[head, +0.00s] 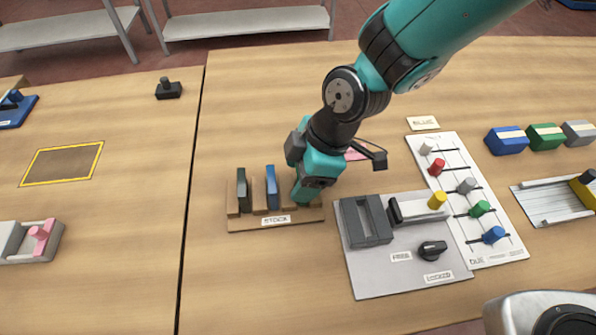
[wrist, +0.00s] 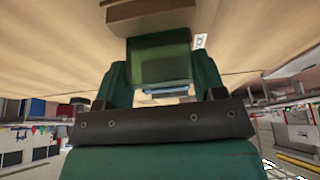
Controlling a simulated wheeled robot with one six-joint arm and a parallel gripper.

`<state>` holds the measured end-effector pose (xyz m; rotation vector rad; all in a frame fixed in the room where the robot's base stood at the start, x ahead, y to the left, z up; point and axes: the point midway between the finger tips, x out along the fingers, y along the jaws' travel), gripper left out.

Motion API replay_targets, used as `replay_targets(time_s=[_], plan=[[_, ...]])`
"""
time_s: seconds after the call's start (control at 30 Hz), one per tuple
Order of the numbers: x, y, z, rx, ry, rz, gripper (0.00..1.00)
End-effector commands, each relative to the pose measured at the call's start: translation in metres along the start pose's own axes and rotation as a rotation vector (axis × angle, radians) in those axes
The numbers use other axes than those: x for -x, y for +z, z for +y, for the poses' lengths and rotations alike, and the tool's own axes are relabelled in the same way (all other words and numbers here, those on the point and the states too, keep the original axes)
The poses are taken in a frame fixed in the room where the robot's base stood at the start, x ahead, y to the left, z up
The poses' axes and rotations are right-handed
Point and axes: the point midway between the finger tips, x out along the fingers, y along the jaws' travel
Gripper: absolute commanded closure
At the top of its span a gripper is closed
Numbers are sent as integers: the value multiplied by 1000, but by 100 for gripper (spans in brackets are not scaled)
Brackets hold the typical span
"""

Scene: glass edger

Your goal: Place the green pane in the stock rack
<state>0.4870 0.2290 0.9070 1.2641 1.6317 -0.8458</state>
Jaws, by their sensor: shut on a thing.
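The wooden stock rack (head: 248,226), labelled STOCK, stands near the middle of the table. A dark grey-green pane (head: 242,189) stands upright in its left part, and a blue pane (head: 271,187) stands upright in its middle. My gripper (head: 304,190) points down at the rack's right end. In the wrist view a green pane (wrist: 160,58) sits between the two fingers, and my gripper is shut on it. My gripper hides this pane in the head view. I cannot tell whether its lower edge touches the rack.
Right of the rack is a grey fixture plate (head: 375,275) with a black knob (head: 432,251) and a yellow-topped handle (head: 437,201). Beside it lies a white board (head: 446,153) with coloured pegs. Blue (head: 506,141) and green (head: 545,136) blocks stand farther right.

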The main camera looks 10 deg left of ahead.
Motion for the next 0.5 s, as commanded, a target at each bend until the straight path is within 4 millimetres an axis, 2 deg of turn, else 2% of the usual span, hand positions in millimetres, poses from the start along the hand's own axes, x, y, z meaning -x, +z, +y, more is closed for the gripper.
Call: replay_targets(time_s=[0.37, 0.4, 0.5], plan=[[-7, 2, 0, 2, 0, 1, 63], [-7, 2, 0, 2, 0, 1, 32], [-6, 2, 0, 2, 0, 1, 11]])
